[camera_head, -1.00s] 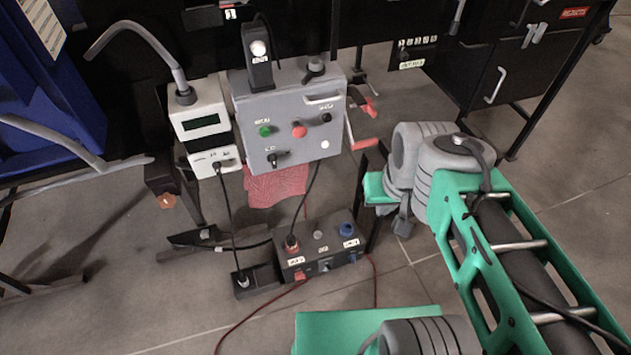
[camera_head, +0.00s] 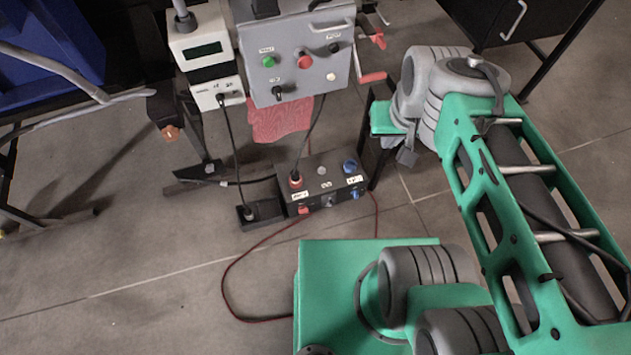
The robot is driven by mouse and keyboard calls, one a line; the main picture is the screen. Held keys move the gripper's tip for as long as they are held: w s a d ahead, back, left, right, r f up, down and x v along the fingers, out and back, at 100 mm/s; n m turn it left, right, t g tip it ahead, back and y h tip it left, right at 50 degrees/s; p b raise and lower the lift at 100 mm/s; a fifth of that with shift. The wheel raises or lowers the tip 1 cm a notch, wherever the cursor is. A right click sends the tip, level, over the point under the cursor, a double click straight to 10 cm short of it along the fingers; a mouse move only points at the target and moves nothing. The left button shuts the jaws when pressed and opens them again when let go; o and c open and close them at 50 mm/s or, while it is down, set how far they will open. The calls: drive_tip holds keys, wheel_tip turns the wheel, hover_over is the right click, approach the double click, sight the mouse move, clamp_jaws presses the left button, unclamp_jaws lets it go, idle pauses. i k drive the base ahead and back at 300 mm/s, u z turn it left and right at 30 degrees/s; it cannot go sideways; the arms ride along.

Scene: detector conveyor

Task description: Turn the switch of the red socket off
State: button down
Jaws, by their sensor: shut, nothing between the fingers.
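The black socket box (camera_head: 322,181) stands on the floor near the middle. The red socket (camera_head: 296,180) is on its top at the left, with a black cable's plug seated in it. A small red switch (camera_head: 304,210) is on the box's front face below the red socket. It is too small to tell whether it is on or off. A blue socket (camera_head: 350,167) and a blue switch (camera_head: 355,194) are at the box's right end. My green and grey arm comes in from the right, with its elbow right of the box. I cannot make out my gripper.
A grey panel (camera_head: 325,75) with coloured buttons and a white meter (camera_head: 217,92) stand behind the box. A red cloth (camera_head: 283,122) hangs below the panel. A thin red cable (camera_head: 238,265) loops on the floor. Floor is clear at front left.

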sight(302, 210)
drive_tip(key=z, duration=0.7)
drive_tip(key=k, duration=1.3)
drive_tip(key=u, duration=1.7)
drive_tip(key=i, duration=0.5)
drive_tip(key=u, duration=0.1)
